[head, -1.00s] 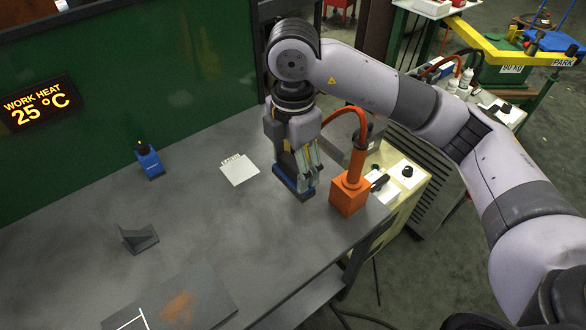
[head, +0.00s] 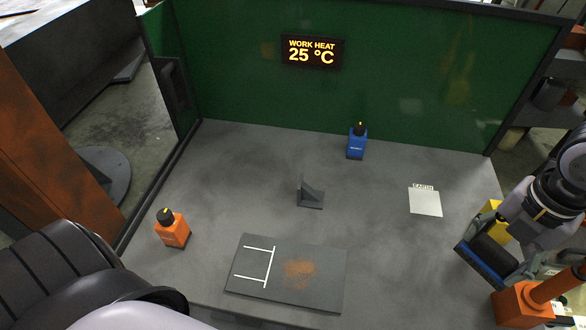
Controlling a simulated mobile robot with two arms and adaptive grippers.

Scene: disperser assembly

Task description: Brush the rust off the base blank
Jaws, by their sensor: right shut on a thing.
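The base blank (head: 327,288) is a flat dark grey plate lying near the table's front edge in the head view. An orange-brown rust patch (head: 300,273) marks its middle, with white painted lines on its left part. My right gripper (head: 500,262) is at the table's right side, apart from the plate. It is shut on a dark block with a blue edge, which looks like the brush (head: 482,264). The fingers partly hide this block. My left gripper is out of view.
A grey angle bracket (head: 311,194), a blue bottle-like item (head: 356,145), an orange one (head: 173,230) and a white card (head: 425,202) are on the table.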

